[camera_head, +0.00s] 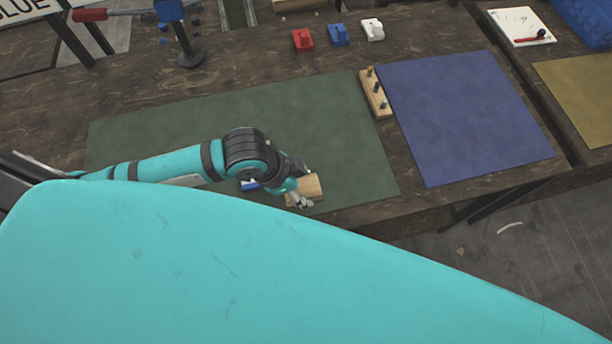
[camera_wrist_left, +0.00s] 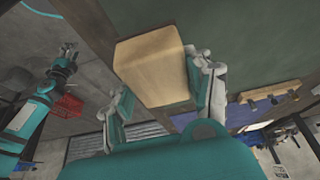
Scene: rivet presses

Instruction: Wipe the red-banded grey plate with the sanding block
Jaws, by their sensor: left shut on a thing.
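A tan, wood-coloured block (camera_head: 308,188), which I take for the sanding block, is held between the fingers of my left gripper (camera_head: 298,192). They are over the near right part of the dark green mat (camera_head: 330,115). The left wrist view shows the block (camera_wrist_left: 152,65) between the two fingers of the left gripper (camera_wrist_left: 165,92). A gap under the block cannot be judged. I cannot make out the red-banded grey plate; my teal body covers the near area. My right gripper (camera_wrist_left: 66,50) shows small in the left wrist view, away from the block; its jaws are unclear.
A blue piece (camera_head: 250,185) lies partly hidden beside my left wrist. A wooden peg rack (camera_head: 375,94) stands between the green mat and a blue mat (camera_head: 465,115). Red (camera_head: 302,40), blue (camera_head: 339,35) and white (camera_head: 372,29) pieces sit behind. The green mat's middle looks clear.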

